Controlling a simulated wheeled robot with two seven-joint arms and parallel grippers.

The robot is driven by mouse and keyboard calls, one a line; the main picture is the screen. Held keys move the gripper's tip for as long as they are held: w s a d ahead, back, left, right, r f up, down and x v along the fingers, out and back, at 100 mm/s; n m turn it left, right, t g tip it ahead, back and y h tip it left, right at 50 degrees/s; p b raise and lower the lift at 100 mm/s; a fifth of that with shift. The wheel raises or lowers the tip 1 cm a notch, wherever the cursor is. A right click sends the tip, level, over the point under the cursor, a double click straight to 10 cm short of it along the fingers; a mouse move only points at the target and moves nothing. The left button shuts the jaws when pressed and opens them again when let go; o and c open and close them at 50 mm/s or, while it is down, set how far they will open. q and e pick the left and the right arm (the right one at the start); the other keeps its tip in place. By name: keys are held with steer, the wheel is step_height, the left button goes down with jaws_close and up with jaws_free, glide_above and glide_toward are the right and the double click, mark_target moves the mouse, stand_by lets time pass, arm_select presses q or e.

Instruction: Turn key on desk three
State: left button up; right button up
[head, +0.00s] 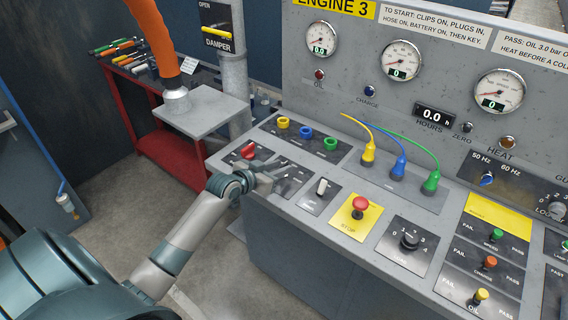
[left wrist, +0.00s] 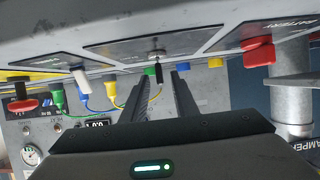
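The engine 3 desk (head: 270,208) has a sloping grey top with labelled control plates. The key (left wrist: 158,72) is a small black piece standing out of a round silver lock (left wrist: 156,55) on a dark plate in the left wrist view. My left gripper (head: 277,178) is over that plate in the head view and hides the key there. In the left wrist view my left gripper (left wrist: 164,73) has its two dark fingers apart, with the key between their tips. A gap shows beside the key, so the fingers are not closed on it. My right gripper is not in view.
A red battery knob (head: 248,150) sits left of the gripper; a white switch (head: 322,186) and red stop button (head: 360,205) sit right. Yellow, blue and green plugs (head: 398,168) with cables stand behind. A pipe (head: 233,75) and red tool bench (head: 165,150) are at left.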

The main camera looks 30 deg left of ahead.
arm_select(q)
steer(key=shift+x, duration=1.4)
steer(key=shift+c, duration=0.4)
jaws_close()
